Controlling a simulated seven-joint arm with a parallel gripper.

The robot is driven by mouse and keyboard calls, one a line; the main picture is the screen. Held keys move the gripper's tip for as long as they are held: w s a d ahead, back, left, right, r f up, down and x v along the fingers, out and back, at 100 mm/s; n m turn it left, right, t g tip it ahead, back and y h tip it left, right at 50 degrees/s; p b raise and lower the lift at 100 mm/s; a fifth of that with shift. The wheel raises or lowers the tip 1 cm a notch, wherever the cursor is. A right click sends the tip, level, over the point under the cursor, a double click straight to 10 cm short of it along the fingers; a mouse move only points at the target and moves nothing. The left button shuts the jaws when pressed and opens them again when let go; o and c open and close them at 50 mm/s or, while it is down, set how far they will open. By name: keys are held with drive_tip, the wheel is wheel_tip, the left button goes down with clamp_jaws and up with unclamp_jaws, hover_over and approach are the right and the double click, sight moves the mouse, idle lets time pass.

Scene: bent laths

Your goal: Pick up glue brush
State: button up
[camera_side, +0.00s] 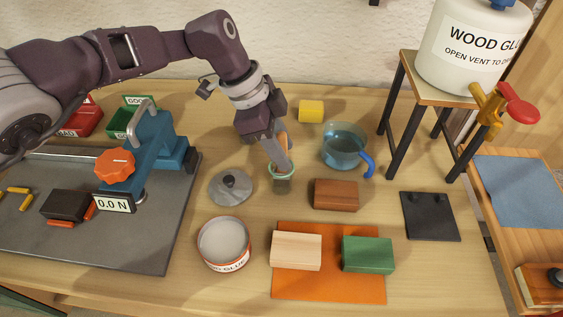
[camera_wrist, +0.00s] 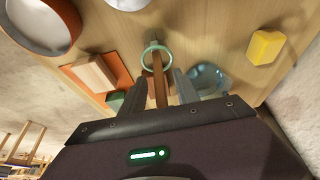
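The glue brush has a brown handle, seen upright in the side view (camera_side: 284,141) and between my fingers in the wrist view (camera_wrist: 158,88). Its lower end stands in a pale green ring holder (camera_wrist: 154,48), which also shows in the side view (camera_side: 271,171); the bristle end is mostly hidden. My gripper (camera_side: 280,165) points down over the holder, its fingertips close to the ring. In the wrist view my gripper (camera_wrist: 161,77) has a finger on each side of the handle, with gaps showing, so it looks open.
Close by are a grey round lid (camera_side: 231,188), a blue-handled clear jug (camera_side: 344,143), a brown block (camera_side: 336,194) and a yellow block (camera_side: 311,111). The glue tin (camera_side: 224,244) and orange mat (camera_side: 330,286) are nearer the front. A stool (camera_side: 440,92) holds the glue tank (camera_side: 470,45).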

clamp_jaws()
idle(0.3)
